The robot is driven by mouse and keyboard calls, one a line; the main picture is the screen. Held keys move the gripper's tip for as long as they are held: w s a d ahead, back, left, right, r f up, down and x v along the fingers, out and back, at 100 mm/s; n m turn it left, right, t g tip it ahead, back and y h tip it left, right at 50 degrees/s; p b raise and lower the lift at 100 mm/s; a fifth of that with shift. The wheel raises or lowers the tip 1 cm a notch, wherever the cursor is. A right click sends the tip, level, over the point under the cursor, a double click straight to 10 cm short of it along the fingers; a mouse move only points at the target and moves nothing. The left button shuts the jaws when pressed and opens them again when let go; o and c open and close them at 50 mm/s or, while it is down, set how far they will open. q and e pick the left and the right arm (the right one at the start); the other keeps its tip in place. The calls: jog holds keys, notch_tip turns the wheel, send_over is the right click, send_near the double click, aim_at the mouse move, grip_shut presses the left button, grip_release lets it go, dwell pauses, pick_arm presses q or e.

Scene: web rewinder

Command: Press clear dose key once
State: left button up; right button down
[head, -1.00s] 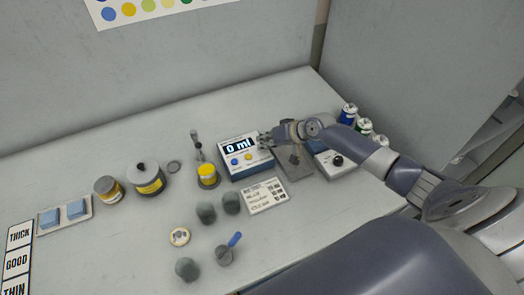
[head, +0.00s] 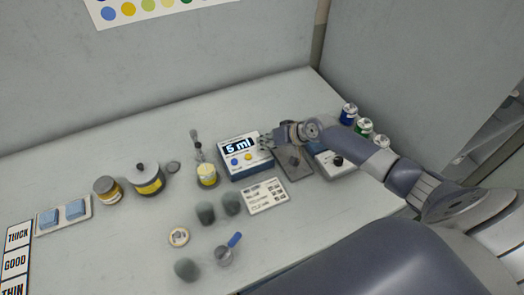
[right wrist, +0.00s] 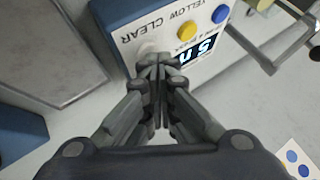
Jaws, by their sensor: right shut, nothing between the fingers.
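The white and blue dosing box (head: 244,168) stands at the middle of the table, and its display (head: 239,146) reads 5 ml. A blue key (head: 234,161) and a yellow key (head: 248,156) show on its face. In the right wrist view the yellow key (right wrist: 187,31), blue key (right wrist: 220,14) and "YELLOW CLEAR" lettering show. My right gripper (right wrist: 158,62) is shut and empty, its tips at the box face beside the clear key (right wrist: 147,47), which they mostly hide. I cannot tell whether they touch it. My left gripper is not in view.
An open jar with pale contents (head: 207,176) stands left of the box. A label card (head: 264,196) lies in front. A grey plate (head: 293,163) and another device (head: 333,164) are to the right. Several grey cups stand in front; free table lies behind.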

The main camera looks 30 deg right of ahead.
jog(key=shift+r+p, duration=0.75)
notch_tip(320, 180, up, 5)
jog(key=p, duration=0.4)
jog(key=shift+p, duration=0.3)
dwell(0.6)
